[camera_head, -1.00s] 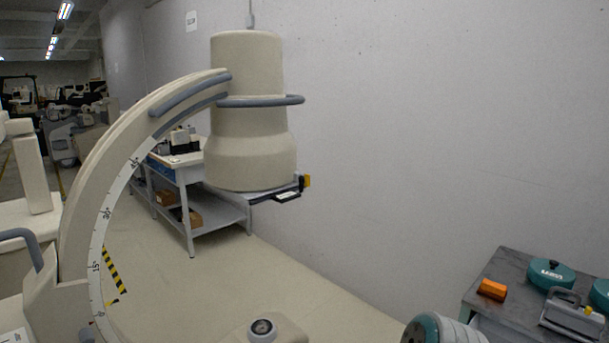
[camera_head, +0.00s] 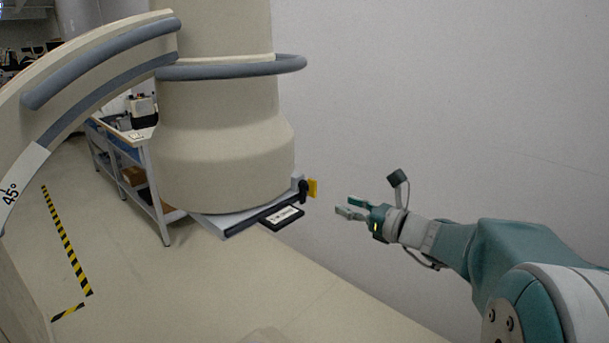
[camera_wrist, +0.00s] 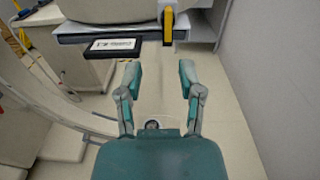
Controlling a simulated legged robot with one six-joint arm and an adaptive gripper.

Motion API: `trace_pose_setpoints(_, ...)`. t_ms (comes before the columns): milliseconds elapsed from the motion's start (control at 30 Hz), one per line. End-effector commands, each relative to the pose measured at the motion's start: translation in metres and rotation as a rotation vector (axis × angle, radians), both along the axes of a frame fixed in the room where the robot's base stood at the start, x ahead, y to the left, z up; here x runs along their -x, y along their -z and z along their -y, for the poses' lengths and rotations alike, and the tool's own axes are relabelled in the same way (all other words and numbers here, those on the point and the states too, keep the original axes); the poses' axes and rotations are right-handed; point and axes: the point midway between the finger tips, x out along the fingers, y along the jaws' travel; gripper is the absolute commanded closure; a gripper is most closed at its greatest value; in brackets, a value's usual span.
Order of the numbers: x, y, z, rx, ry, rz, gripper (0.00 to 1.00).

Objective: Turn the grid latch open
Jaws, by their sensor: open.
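The grid latch (camera_head: 313,188) is a small yellow tab beside a black part at the right end of the grid holder (camera_head: 240,219), under the big cream cylinder head (camera_head: 222,150). In the wrist view the yellow latch (camera_wrist: 168,26) hangs upright at the top, beyond the fingers. My gripper (camera_head: 350,207) is to the right of the latch and a little lower, pointing left at it, apart from it. The wrist view shows my gripper (camera_wrist: 159,72) open and empty, with both fingers spread below the latch.
A black labelled plate (camera_head: 282,218) sticks out from the holder beside the latch. A curved cream arm (camera_head: 95,75) and a grey ring handle (camera_head: 225,68) surround the head. A shelved table (camera_head: 150,140) stands behind, left. The wall (camera_head: 430,90) is bare.

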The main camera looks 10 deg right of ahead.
Motion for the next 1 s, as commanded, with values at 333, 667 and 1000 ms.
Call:
trace_pose_setpoints(333,-0.027,0.0,-0.01,-0.037,0.015,-0.002,0.51)
trace_pose_setpoints(667,-0.075,0.0,-0.046,-0.035,0.015,-0.002,0.51)
trace_pose_setpoints(1000,-0.092,-0.001,-0.058,-0.035,0.018,-0.002,0.51)
